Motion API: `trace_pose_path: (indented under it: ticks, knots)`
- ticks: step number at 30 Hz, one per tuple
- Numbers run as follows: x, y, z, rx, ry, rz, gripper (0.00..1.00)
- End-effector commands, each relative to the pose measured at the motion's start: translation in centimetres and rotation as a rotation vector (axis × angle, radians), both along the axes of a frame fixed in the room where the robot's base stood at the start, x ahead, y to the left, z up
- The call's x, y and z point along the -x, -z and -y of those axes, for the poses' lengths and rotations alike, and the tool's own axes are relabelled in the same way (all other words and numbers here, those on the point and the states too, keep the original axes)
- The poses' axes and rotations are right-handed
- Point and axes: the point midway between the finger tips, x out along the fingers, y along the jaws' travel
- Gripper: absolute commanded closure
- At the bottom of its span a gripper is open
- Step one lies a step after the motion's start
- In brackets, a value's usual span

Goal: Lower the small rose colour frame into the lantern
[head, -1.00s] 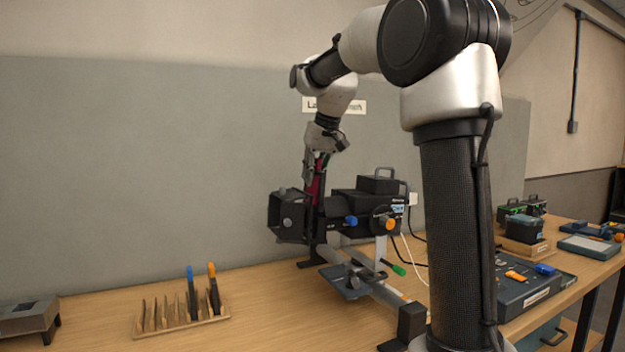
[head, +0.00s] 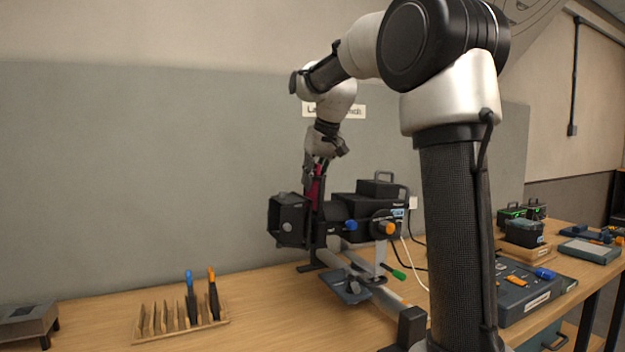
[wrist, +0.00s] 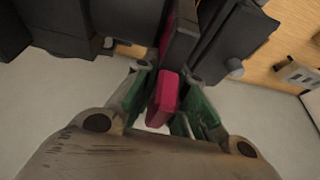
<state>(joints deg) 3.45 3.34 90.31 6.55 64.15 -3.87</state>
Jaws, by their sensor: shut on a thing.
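The black lantern (head: 352,221) is mounted over the bench, with a square hood at its left end and blue and orange knobs on its side. The rose colour frame (head: 316,186) stands upright at the lantern's top, just behind the hood. Its lower part is hidden by the lantern, so how deep it sits cannot be told. My gripper (head: 315,170) is above the lantern, shut on the frame's upper end. In the wrist view the frame (wrist: 165,98) shows pink between the green-sided fingers (wrist: 163,110), running on between the dark lantern parts (wrist: 225,40).
A wooden rack (head: 180,325) with a blue-handled and an orange-handled frame stands left on the bench. A control desk (head: 530,285) and several small cases lie at right. Bench between rack and lantern stand is clear.

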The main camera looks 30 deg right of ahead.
Motion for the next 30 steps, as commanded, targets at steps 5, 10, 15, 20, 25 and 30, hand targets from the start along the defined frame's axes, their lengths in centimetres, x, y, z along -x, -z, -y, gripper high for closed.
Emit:
trace_pose_path:
  ticks: [5,10,15,20,25,30]
  knots:
    - [0.1,0.6,-0.1,0.0,0.0,-0.002,1.0]
    - [0.1,1.3,-0.1,0.0,0.0,0.0,1.0]
    - [0.1,1.7,-0.2,0.0,0.0,-0.001,1.0]
    - [0.1,1.7,-0.2,0.0,0.0,0.0,1.0]
    - [0.1,1.7,-0.2,0.0,0.0,0.0,1.0]
    - [0.0,2.0,-0.2,0.0,0.0,0.0,1.0]
